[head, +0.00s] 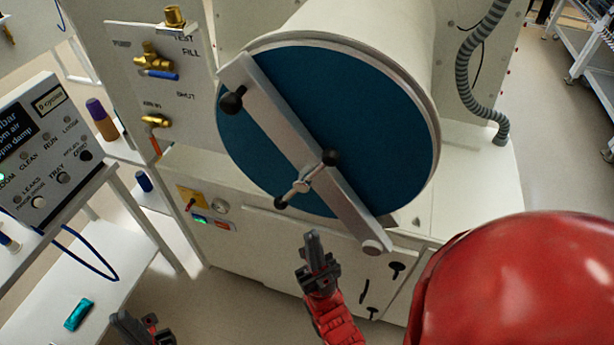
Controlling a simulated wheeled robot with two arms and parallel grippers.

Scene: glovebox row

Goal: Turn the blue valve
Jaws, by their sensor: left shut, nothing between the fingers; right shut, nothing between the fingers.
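The blue valve is a brass fitting with a blue lever handle (161,74) on the pale panel at upper left. The lever lies nearly level, tilting slightly down to the right. Labels on the panel around it include TEST, FILL and SHUT. My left gripper (124,318) is shut and empty at the bottom edge, well below the valve and partly cut off. My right gripper (313,240) is shut and empty, in front of the cabinet under the round door, far from the valve.
A second brass valve with an orange handle (155,121) sits below the blue one. The round blue door (390,130) with its metal bar fills the middle. A control box (50,150) and a shelf (50,300) stand at left. My red body part covers the lower right.

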